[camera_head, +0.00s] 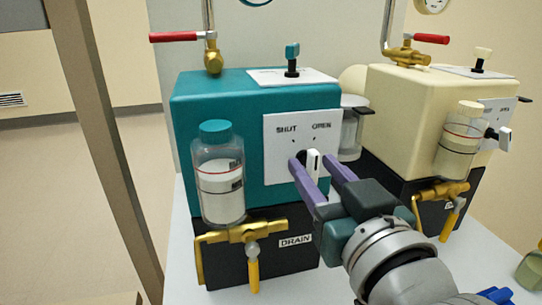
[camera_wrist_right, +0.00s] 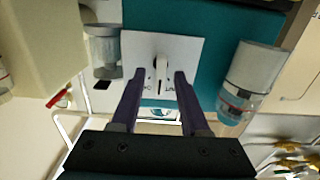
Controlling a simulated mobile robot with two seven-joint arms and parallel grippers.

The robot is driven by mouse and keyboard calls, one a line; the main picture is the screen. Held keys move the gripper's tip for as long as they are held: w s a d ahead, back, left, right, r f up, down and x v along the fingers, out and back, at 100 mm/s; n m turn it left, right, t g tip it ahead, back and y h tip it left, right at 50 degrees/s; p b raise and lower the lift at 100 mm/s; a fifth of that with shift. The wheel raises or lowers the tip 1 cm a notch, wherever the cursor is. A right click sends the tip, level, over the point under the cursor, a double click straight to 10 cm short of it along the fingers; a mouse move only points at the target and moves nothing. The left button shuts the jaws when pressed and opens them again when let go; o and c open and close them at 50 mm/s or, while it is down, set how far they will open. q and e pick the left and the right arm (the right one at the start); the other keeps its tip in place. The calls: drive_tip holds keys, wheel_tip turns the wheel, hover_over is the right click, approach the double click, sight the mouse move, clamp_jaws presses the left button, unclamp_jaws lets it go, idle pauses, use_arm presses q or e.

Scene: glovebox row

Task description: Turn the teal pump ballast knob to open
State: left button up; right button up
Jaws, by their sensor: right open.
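The teal pump (camera_head: 255,95) stands on a black base. Its white panel (camera_head: 275,150) reads SHUT at left and OPEN at right. Below the labels is the ballast knob (camera_head: 313,163), with a white bar handle on a black round base, roughly upright; its exact angle is hard to tell. My right gripper (camera_head: 311,160) is open, its purple fingers on either side of the knob. In the wrist view, upside down, the knob (camera_wrist_right: 161,67) lies between the fingertips (camera_wrist_right: 157,72), with gaps visible on both sides. My left gripper is not in view.
A clear bottle (camera_head: 219,185) with a teal cap hangs at the pump's left front, above a brass drain valve (camera_head: 240,235). A cream pump (camera_head: 425,100) stands close on the right. A clear jar (camera_head: 352,130) sits between them. A brown post (camera_head: 100,130) is at left.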

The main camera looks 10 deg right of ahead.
drive_tip(key=s+p, duration=0.2)
drive_tip(key=s, duration=0.8)
drive_tip(key=shift+d, duration=0.2)
